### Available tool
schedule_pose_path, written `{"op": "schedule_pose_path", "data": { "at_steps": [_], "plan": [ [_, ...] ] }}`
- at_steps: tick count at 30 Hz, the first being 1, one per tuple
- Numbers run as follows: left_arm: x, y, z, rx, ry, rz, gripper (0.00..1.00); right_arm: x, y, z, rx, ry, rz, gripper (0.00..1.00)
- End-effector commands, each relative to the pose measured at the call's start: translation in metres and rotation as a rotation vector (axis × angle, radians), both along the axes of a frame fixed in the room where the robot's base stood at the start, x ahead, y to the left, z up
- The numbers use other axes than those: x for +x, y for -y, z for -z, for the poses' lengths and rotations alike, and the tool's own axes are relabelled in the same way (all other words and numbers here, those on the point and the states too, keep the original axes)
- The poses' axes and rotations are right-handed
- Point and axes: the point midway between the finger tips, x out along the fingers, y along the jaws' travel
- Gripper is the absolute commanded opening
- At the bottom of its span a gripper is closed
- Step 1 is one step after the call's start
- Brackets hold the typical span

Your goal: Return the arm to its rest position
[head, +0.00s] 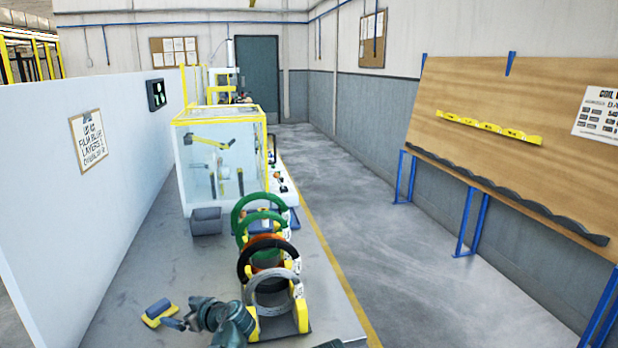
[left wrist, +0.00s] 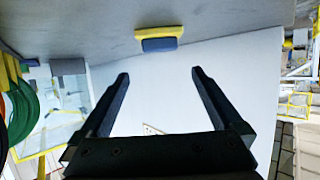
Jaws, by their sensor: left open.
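My left arm comes in at the bottom of the head view, with its left gripper (head: 172,323) low over the grey table and pointing left. In the left wrist view both fingers of the left gripper (left wrist: 160,73) stand wide apart with nothing between them. A yellow and blue block-like tool (head: 157,312) lies on the table just beyond the fingertips; it also shows in the left wrist view (left wrist: 160,40), apart from the fingers. My right gripper is not in view.
A rack of coils, with a grey coil (head: 272,293) in front and green coils (head: 250,214) behind, stands right of my arm. A yellow-framed clear cabinet (head: 222,165) stands farther back. A white partition (head: 90,190) bounds the left. The table (head: 160,265) is bare between.

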Motion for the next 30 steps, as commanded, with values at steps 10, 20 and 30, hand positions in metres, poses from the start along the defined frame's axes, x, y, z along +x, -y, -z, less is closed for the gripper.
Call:
{"op": "schedule_pose_path", "data": {
  "at_steps": [10, 20, 30],
  "plan": [
    [0.037, -0.058, 0.033, 0.0, 0.0, -0.008, 1.0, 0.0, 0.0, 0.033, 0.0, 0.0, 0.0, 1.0],
    [0.059, -0.097, 0.055, -0.001, 0.0, -0.006, 1.0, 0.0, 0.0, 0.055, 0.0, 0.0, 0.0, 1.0],
    [0.057, -0.094, 0.008, 0.0, 0.0, -0.004, 1.0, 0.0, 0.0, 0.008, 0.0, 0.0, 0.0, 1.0]
  ]
}}
